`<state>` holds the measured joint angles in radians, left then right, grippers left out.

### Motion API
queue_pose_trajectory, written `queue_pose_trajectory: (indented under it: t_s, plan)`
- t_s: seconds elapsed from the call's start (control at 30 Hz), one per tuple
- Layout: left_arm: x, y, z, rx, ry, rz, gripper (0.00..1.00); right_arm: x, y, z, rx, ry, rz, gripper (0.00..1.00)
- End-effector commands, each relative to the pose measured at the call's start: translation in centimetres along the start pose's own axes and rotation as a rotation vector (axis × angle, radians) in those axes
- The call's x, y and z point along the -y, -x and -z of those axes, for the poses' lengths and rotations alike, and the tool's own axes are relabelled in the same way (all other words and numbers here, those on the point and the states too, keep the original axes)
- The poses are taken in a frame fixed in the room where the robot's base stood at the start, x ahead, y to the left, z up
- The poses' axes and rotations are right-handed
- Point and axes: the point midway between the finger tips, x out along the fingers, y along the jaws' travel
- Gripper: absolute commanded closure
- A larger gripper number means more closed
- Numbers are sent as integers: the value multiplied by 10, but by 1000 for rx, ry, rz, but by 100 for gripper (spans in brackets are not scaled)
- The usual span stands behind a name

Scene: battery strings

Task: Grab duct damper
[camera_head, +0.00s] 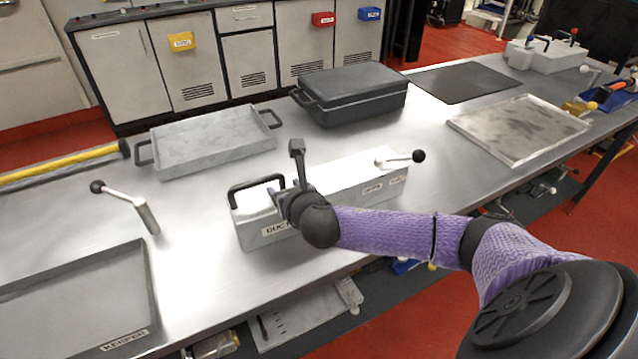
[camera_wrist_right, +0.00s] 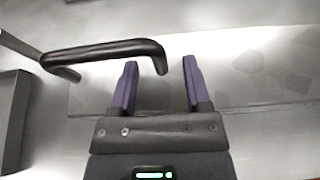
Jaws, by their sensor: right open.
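The duct damper (camera_head: 345,178) is a long pale metal box on the bench, with a label starting "DUCT" partly hidden by my right arm. It has a black loop handle (camera_head: 256,183) at its left end and a lever with a black knob (camera_head: 418,156) at its right end. My right gripper (camera_head: 284,184) is open just right of the handle, above the box. In the right wrist view the handle (camera_wrist_right: 105,50) crosses in front of the left finger, and its right end shows between the open fingers (camera_wrist_right: 160,80). I cannot tell whether they touch. My left gripper is not in view.
A grey two-handled tray (camera_head: 210,146) and a black lidded case (camera_head: 352,92) stand behind. A lever on a post (camera_head: 146,214) and a "KEEPER" tray (camera_head: 75,300) are left. A shallow metal tray (camera_head: 518,128) lies right. Bare bench surrounds the damper.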

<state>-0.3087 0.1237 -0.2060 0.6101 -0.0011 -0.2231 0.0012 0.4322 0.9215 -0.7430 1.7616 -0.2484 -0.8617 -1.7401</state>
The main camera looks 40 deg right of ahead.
Motion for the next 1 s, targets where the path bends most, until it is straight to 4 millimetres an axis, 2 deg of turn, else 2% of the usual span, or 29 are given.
queue_pose_trajectory:
  t_s: [0.1, 0.23, 0.5, 0.53, 1.0]
  plan:
    - [7, -2, -8, 16, -2, 11, 39, 0, -5, 0, -1, -2, 0, 39]
    - [7, -1, -11, 22, -2, 11, 39, 0, -4, -1, 0, -2, 0, 39]
    - [3, -1, -10, 18, 0, 5, 39, 0, -4, -1, -1, -2, 0, 96]
    - [3, -1, -10, 17, 0, 5, 39, 0, -4, -1, 0, -2, 0, 100]
    - [4, -1, 2, -3, 1, 6, 39, 0, -4, 0, -1, -2, 0, 100]
